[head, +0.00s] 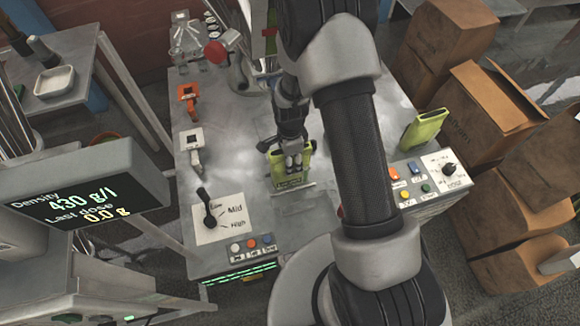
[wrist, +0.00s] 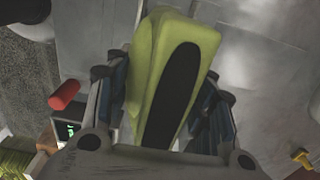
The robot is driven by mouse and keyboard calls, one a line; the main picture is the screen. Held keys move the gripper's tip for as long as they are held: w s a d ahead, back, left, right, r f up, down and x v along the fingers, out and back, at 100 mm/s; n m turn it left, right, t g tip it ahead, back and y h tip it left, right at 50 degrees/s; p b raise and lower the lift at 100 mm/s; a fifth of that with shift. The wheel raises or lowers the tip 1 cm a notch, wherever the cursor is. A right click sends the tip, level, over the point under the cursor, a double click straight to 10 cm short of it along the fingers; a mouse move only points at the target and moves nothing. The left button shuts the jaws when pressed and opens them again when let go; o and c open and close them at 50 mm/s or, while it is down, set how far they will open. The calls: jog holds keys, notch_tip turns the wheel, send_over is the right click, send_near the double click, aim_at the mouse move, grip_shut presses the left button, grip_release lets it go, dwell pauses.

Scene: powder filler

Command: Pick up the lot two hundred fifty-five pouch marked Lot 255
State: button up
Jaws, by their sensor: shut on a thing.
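A yellow-green pouch (head: 291,167) is at the middle of the metal table in the head view, under my gripper (head: 293,150). My gripper is shut on this pouch. In the wrist view the pouch (wrist: 168,62) stands between the two fingers of my gripper (wrist: 165,100), with a long black patch on its face. The marking on the pouch is too small to read. A second yellow-green pouch (head: 424,129) stands at the right, behind the button panel, apart from my gripper.
The metal table (head: 240,130) has a Mid/High lever (head: 207,208) and buttons at its front left. A button panel (head: 432,180) is at the right. A display (head: 85,190) reads density 430 g/l. Cardboard boxes (head: 490,100) stack at the right. Glassware (head: 188,42) stands at the back.

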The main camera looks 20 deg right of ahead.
grip_shut()
jog(key=shift+r, duration=0.1)
